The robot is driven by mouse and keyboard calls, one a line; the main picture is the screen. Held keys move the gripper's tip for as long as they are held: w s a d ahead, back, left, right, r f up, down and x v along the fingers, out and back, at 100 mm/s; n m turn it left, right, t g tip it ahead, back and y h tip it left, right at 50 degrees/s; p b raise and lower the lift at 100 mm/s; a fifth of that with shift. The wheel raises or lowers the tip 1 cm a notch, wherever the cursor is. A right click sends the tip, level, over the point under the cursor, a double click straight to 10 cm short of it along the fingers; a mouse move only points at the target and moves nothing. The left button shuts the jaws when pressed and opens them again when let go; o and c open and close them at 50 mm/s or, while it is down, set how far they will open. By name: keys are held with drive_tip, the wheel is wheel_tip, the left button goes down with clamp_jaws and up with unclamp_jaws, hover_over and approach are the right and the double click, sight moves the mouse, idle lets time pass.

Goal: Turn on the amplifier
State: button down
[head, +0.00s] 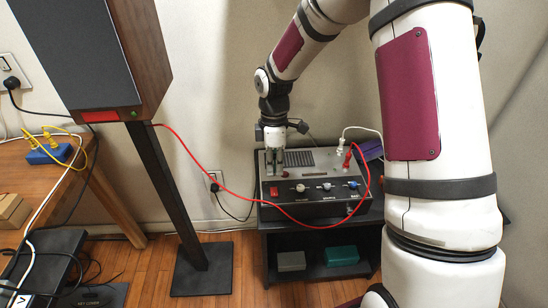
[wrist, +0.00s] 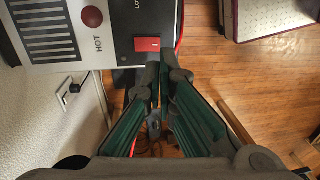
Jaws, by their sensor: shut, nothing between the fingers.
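The amplifier (head: 325,208) is a grey and black box on a low dark stand, with several knobs along its front. Its red switch (head: 273,191) is at the left of the front panel. In the wrist view the red switch (wrist: 147,44) sits on the black panel, beside the grey top marked HOT (wrist: 98,48). My gripper (head: 274,172) is over the left part of the amplifier, close to the switch. In the wrist view my gripper's fingertips (wrist: 161,76) are together and empty, just below the switch in the picture. I cannot tell whether they touch the amplifier.
A red cable (head: 215,181) loops from the speaker (head: 150,55) across the amplifier's front to a red plug (head: 347,160) on its top. A white plug (head: 341,146) stands beside it. The speaker stand (head: 170,200) is at left. The wall is close behind.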

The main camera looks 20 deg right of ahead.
sight(275, 195)
drive_tip(key=f, duration=0.5)
drive_tip(key=s+f+b, duration=0.1)
drive_tip(key=f, duration=0.2)
drive_tip(key=shift+a, duration=0.1)
drive_tip(key=shift+s+f+t, duration=0.15)
drive_tip(key=shift+f+t, duration=0.15)
drive_tip(key=shift+t, duration=0.1)
drive_tip(key=shift+w, duration=0.2)
drive_tip(key=shift+w+r, duration=0.3)
drive_tip(key=shift+w, duration=0.3)
